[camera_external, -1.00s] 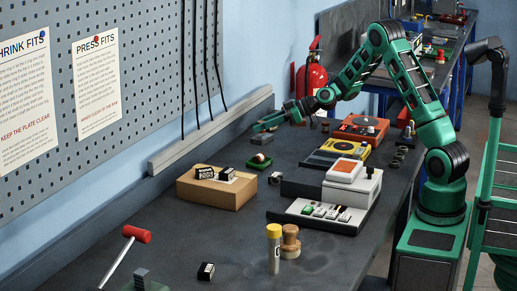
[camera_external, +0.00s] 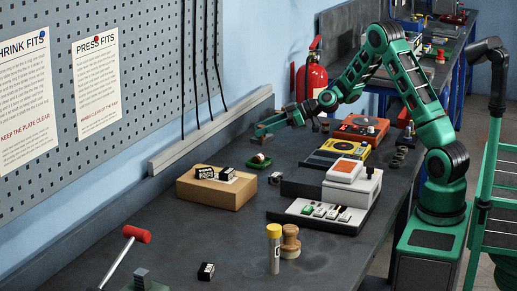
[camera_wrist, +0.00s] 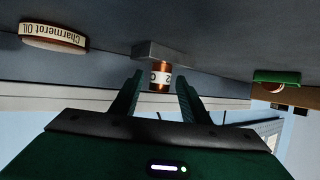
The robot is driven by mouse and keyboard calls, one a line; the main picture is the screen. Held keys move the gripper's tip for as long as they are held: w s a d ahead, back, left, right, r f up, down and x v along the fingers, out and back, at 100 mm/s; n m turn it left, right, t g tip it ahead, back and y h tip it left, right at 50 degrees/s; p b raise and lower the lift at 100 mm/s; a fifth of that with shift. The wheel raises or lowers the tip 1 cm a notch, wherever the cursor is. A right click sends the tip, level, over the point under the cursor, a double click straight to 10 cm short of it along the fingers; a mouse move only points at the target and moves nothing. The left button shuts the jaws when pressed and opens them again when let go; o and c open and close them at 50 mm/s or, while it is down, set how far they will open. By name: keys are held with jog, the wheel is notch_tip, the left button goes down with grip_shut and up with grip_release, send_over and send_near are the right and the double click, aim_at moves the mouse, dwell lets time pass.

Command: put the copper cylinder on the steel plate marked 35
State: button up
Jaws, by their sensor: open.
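The copper cylinder (camera_wrist: 160,76) shows in the wrist view with a white lettered band, only partly readable. It is against a grey block (camera_wrist: 163,51) and appears between the finger lines of my gripper (camera_wrist: 158,84). The fingers are apart, with clear gaps on both sides of the cylinder. In the external view my gripper (camera_external: 261,131) is low over the far left of the bench, by the grey block (camera_external: 265,140). The cylinder cannot be made out there. I cannot read a plate marked 35 in either view.
A white-keyed device (camera_external: 325,213) lies to the right. A tin labelled Charmerot Oil (camera_wrist: 52,38) shows in the wrist view. The wall ledge (camera_external: 210,132) runs behind.

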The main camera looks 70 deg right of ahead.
jog(key=v, duration=1.1)
jog(key=shift+d, duration=0.15)
